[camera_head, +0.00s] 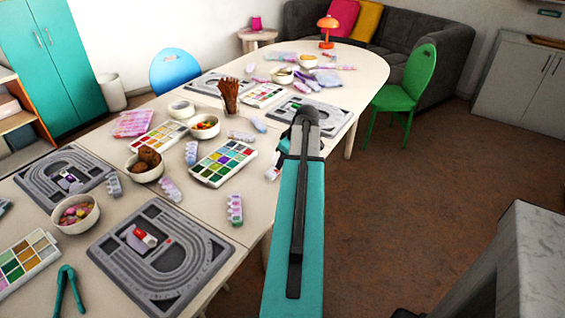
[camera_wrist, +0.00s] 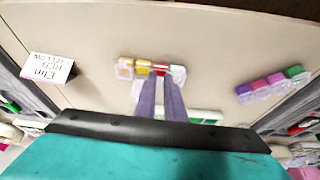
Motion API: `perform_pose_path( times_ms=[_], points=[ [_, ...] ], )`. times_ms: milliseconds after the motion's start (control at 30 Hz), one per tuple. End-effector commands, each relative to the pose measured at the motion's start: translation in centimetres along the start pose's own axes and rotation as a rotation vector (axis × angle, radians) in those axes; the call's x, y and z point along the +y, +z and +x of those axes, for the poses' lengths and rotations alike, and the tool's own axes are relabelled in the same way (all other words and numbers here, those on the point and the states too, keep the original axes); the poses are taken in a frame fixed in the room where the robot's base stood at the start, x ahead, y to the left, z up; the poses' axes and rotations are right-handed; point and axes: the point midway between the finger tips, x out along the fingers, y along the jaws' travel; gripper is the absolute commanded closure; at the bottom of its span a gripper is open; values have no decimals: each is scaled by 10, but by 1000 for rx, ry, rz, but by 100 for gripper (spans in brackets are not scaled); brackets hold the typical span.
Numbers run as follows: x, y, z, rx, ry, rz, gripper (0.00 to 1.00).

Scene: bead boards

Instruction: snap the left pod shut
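A pod strip (camera_wrist: 150,68) with orange, yellow and red cells lies on the table straight ahead of my gripper in the wrist view. A pale, clear part shows at its right end; I cannot tell whether its lids are open. A second pod strip (camera_wrist: 268,87) with purple, pink and green cells lies to the right. My gripper (camera_wrist: 160,82) has its two fingers close together, their tips at the near edge of the first strip. A narrow gap shows between the fingers; contact is unclear. In the head view my arm hides the fingers.
In the head view, the long table (camera_head: 225,215) holds grey bead boards (camera_head: 160,258), bead trays (camera_head: 222,163), bowls (camera_head: 76,213) and a stick cup (camera_head: 229,96). A green chair (camera_head: 408,80) stands at right, with open floor nearer.

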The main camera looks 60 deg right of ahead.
Motion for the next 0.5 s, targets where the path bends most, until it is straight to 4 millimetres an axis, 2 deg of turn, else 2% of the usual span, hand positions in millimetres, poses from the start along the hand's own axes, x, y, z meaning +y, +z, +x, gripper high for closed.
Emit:
perform_pose_path(
  times_ms=[500],
  points=[
    [0,7,4,74,1,2,100]
  ],
)
